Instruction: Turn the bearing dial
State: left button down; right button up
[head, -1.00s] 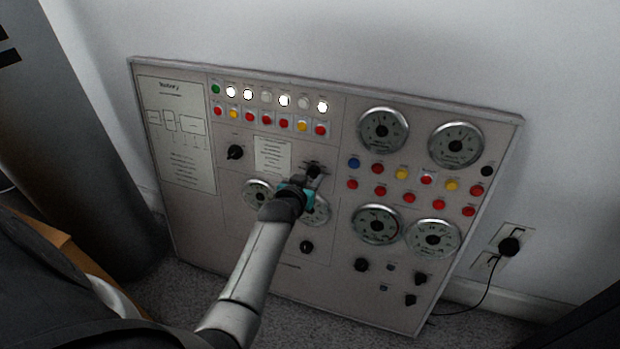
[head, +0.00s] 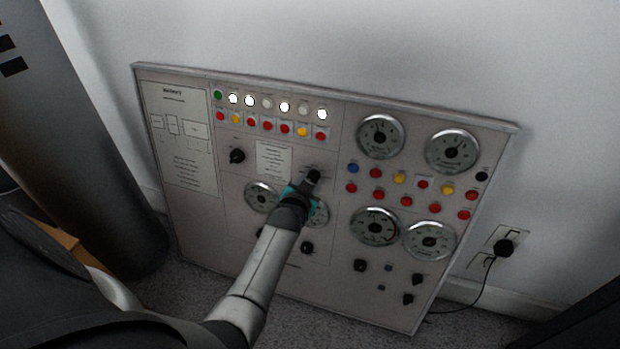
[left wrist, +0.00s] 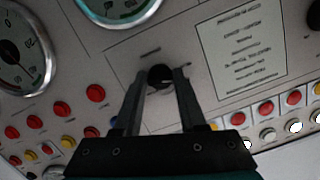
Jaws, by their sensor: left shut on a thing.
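The dial at my left gripper is a small black knob, shown in the left wrist view (left wrist: 160,74), on a grey upright control panel (head: 205,225). Its label is too small to read, so I cannot confirm it is the bearing dial. My left gripper (head: 311,182) reaches the panel from below. In the left wrist view its two dark fingers (left wrist: 160,84) are on either side of the knob, shut on it. In the head view the gripper partly hides the knob and a round gauge (head: 318,213) behind it. My right gripper is not in view.
Another black knob (head: 237,156) is to the left of a printed card (head: 273,162). Rows of coloured buttons and lit lamps run above. Several round gauges (head: 380,136) fill the right side. A plug (head: 503,248) is in the wall at right.

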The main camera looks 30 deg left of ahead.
pick_arm(q)
jog(key=shift+m, duration=0.4)
jog(key=shift+m+y, duration=0.4)
jog(key=shift+m, duration=1)
jog(key=shift+m+y, duration=0.3)
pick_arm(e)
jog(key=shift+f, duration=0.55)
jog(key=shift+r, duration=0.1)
pick_arm(q)
jog(key=shift+c, duration=2.4)
grip_release()
